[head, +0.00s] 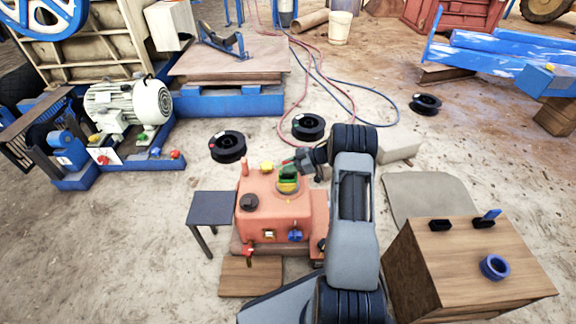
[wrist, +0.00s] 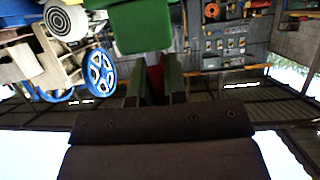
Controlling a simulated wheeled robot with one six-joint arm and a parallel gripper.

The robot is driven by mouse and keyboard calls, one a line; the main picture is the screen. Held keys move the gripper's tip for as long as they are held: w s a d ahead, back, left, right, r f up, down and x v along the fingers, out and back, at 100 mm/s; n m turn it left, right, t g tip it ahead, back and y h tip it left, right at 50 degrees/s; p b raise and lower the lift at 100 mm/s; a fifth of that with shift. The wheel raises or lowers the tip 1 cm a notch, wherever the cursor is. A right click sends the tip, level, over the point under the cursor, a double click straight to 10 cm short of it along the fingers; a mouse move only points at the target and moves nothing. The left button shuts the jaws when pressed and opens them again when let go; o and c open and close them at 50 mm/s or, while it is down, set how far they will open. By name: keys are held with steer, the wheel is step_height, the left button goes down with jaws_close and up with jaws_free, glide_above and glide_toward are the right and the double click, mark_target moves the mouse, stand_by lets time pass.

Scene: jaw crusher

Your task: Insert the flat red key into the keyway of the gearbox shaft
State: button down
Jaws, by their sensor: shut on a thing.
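The orange-red gearbox (head: 270,222) stands in the middle of the head view. A green part (head: 288,178) stands on its top; a green block (wrist: 145,26) fills the upper middle of the wrist view. I cannot make out the shaft's keyway. My gripper (head: 291,162) is just above and behind the gearbox top, close to the green part. In the wrist view its two fingers are shut on a red piece, the flat red key (wrist: 155,80), mostly hidden between them. I cannot tell whether the key touches the green part.
A small dark table (head: 212,208) stands left of the gearbox. A wooden cabinet (head: 470,265) at right carries a blue ring (head: 494,267) and black holders. Black reels (head: 228,146) and hoses lie on the ground behind. A pale motor (head: 128,104) stands at left.

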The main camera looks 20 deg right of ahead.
steer(key=shift+f+b, duration=0.3)
steer(key=shift+f, duration=0.5)
steer(key=c, duration=1.1)
jaws_free()
steer(key=p+v, duration=0.4)
steer(key=v, duration=1)
steer(key=shift+a, duration=0.1)
